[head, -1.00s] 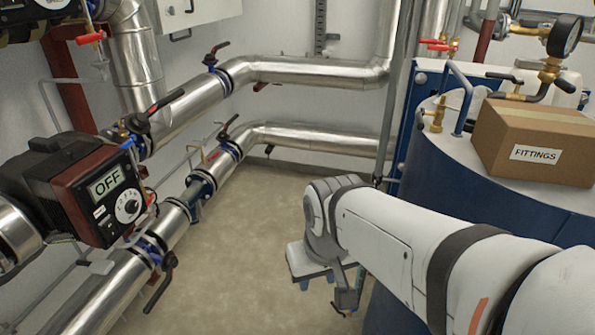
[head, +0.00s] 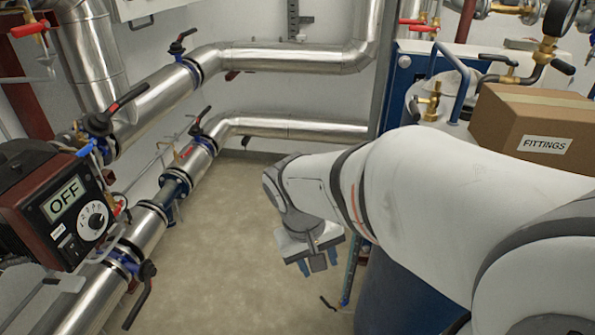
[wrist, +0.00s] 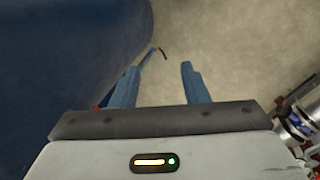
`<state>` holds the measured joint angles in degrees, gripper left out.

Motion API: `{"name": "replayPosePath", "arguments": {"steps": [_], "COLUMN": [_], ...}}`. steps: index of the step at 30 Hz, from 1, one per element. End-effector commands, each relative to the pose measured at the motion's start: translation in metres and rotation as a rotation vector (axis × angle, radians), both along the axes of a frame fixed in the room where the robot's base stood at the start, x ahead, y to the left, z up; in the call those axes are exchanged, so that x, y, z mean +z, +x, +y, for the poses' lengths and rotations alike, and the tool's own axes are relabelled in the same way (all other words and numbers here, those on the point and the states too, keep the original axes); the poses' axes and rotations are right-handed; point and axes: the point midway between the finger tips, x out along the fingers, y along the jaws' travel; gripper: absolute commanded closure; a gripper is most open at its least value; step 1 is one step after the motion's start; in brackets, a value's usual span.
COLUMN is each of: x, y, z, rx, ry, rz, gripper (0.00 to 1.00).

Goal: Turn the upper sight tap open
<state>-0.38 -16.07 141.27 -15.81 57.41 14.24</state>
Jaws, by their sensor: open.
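My gripper (head: 311,266) hangs low over the floor in the head view, left of the blue tank. Its two blue-grey fingers are apart and empty in the wrist view (wrist: 160,70). A thin upright fitting (head: 348,284) runs down the tank's left side, partly behind my arm. A small dark lever (head: 328,303) sticks out left near its bottom. A thin dark lever (wrist: 161,53) also shows beyond the fingertips in the wrist view, apart from them. I cannot tell which tap these belong to. No upper sight tap can be clearly made out; my arm hides part of the tank side.
The blue tank (wrist: 55,50) fills the left of the wrist view, close to the fingers. A FITTINGS box (head: 515,118) sits on its top beside brass valves. Silver pipes with black-lever valves and an OFF controller (head: 62,207) stand left. The middle floor (head: 215,235) is clear.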

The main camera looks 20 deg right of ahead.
Motion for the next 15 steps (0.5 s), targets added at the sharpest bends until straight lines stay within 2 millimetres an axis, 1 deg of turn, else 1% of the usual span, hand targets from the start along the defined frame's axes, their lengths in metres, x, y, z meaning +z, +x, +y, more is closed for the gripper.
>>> {"name": "replayPosePath", "arguments": {"steps": [1, 3, 5, 6, 8, 9, 11, 15], "x": [-0.019, -0.035, -0.046, -0.053, -0.063, -0.069, -0.080, -0.107], "y": [0.002, 0.004, 0.008, 0.012, 0.019, 0.025, 0.034, 0.065], "z": [-0.015, -0.038, -0.056, -0.069, -0.087, -0.098, -0.114, -0.146], "rx": [-0.025, -0.058, -0.081, -0.092, -0.102, -0.104, -0.101, -0.057], "ry": [-0.072, -0.190, -0.294, -0.366, -0.477, -0.550, -0.661, -0.911], "rz": [0.073, 0.153, 0.211, 0.242, 0.281, 0.299, 0.317, 0.307], "gripper": [0.59, 0.59, 0.59, 0.59, 0.59, 0.59, 0.59, 0.59]}}
